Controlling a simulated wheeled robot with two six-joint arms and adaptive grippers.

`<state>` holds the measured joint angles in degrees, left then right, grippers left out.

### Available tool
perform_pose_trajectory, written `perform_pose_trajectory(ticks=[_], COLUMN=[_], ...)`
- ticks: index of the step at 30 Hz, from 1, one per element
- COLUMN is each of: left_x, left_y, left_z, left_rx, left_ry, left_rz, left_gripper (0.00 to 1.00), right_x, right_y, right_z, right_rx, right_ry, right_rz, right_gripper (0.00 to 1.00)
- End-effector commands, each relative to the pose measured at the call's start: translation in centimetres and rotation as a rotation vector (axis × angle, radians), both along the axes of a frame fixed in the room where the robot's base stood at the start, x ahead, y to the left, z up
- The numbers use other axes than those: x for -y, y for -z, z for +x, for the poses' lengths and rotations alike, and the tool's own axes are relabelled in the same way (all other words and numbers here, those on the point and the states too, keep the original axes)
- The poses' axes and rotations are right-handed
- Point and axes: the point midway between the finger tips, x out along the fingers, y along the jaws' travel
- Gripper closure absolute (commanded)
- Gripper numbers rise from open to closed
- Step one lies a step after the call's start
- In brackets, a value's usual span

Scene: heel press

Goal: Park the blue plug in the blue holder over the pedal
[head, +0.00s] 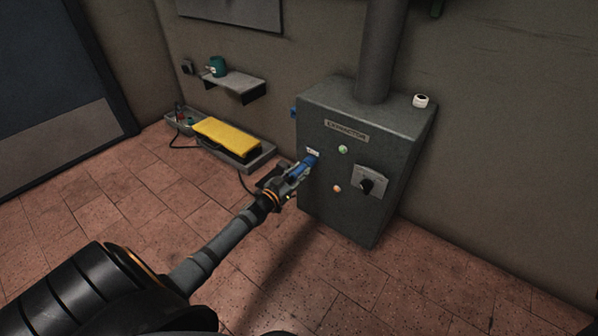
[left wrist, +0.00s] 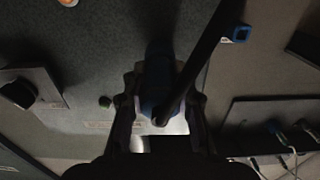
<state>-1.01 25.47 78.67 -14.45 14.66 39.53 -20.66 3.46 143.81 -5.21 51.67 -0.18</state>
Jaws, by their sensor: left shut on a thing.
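My left gripper (head: 298,172) is shut on the blue plug (head: 310,160) at the front face of the grey cabinet, just below a small white label. In the left wrist view the plug (left wrist: 156,82) sits between the fingers, partly covered by a dark cable. I cannot tell whether its tip is seated in the cabinet or clear of it. The blue holder (head: 294,112) is at the cabinet's left side, up and left of the plug; it also shows in the left wrist view (left wrist: 240,33). The yellow pedal (head: 226,137) is on the floor, left of the cabinet. My right gripper is not in view.
A shelf (head: 240,83) with a green mug (head: 217,66) is above the pedal. The tiled floor in front is clear.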

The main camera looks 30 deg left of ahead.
Motion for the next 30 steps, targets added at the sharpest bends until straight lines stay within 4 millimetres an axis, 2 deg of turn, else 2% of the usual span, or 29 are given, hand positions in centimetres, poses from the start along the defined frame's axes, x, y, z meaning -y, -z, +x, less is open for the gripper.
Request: perform_pose_trajectory(ticks=[17,30], left_x=[-0.1,-0.3], left_y=[-0.1,-0.2], left_z=[-2.0,-3.7], left_rx=[0.0,-0.001], left_ry=[0.001,0.0], left_rz=[0.0,-0.001], left_gripper=[1.0,1.0], right_x=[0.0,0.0], right_y=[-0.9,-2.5], right_z=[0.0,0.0], right_rx=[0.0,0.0], right_ry=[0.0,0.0], right_rz=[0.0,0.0], right_gripper=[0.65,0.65])
